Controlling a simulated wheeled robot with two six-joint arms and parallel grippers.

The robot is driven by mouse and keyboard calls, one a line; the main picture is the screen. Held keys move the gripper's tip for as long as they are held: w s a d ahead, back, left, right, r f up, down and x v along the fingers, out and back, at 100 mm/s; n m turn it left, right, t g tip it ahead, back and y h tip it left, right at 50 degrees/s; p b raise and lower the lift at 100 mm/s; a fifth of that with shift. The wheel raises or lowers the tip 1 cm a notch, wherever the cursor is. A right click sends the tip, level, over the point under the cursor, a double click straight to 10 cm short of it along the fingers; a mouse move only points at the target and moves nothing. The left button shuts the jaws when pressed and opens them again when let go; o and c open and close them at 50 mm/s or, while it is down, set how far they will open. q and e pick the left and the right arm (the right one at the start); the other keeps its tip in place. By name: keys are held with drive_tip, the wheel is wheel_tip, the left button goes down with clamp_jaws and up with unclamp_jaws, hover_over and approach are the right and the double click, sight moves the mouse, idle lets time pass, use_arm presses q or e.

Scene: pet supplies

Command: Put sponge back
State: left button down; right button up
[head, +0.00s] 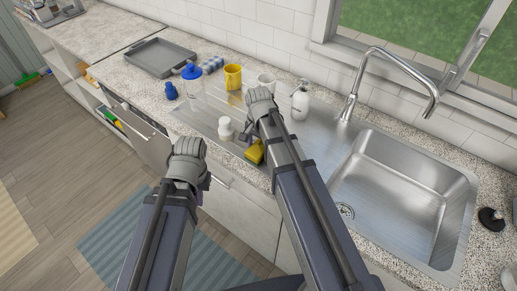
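A yellow sponge (254,152) is near the front edge of the metal drainboard, left of the sink (400,190). My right forearm hides part of it. My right gripper (262,97) is over the drainboard, further back than the sponge in the picture, between the yellow cup and the white pump bottle. My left gripper (188,165) is in front of the counter edge, left of the sponge and apart from it. The fingers of both grippers are too hidden to show whether they are open or shut.
A yellow cup (233,77), a white cup (266,82), a white pump bottle (300,103), a small white bottle (226,129) and a blue-lidded container (192,88) stand around the drainboard. A grey tray (160,58) lies further left. The tall faucet (392,62) rises behind the empty sink.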

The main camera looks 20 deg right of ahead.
sight(259, 148)
drive_tip(key=shift+o, duration=1.2)
drive_tip(key=shift+r, duration=0.15)
wheel_tip(259, 148, up, 12)
drive_tip(key=p, duration=1.2)
drive_tip(key=s+a+n+h, duration=0.1)
drive_tip(key=s+a+n, duration=0.9)
drive_tip(key=s+n, duration=0.4)
drive_tip(key=shift+a, duration=0.2)
drive_tip(key=shift+s, duration=0.1)
